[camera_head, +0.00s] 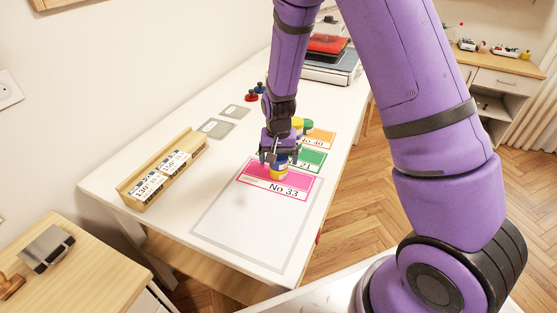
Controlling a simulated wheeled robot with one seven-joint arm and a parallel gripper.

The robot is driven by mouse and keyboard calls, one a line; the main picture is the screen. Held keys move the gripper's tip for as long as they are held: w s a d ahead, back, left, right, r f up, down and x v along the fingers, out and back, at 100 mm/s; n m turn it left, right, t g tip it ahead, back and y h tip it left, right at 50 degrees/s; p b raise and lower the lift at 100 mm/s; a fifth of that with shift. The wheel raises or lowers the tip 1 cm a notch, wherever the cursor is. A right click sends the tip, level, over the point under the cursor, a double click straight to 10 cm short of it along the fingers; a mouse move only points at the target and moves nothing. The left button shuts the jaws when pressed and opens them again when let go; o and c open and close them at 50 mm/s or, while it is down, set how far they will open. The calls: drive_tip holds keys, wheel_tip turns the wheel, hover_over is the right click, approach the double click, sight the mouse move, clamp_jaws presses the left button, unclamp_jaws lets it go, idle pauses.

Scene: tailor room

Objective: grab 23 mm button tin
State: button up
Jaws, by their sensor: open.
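My gripper (278,158) is open and points down over the white table. A small tin with yellow and blue on it (280,172) stands at the gripper's fingertips, at the upper edge of the pink No 33 card (275,184). The fingers hide part of this tin; I cannot tell whether they touch it. A yellow-topped tin (297,124) and a green tin (308,127) stand just behind, partly hidden by the gripper. No size marking on any tin is readable, so I cannot tell which is the 23 mm one.
A green card (311,160) and an orange card (322,140) lie behind the pink one. A wooden rack with labelled cards (150,195) stands at left. Grey pads (216,129) and red and blue items (252,97) are farther back. The grey-outlined area in front (245,227) is clear.

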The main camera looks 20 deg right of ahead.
drive_tip(key=shift+f, duration=0.1)
drive_tip(key=c, duration=1.1)
drive_tip(key=shift+o, duration=0.2)
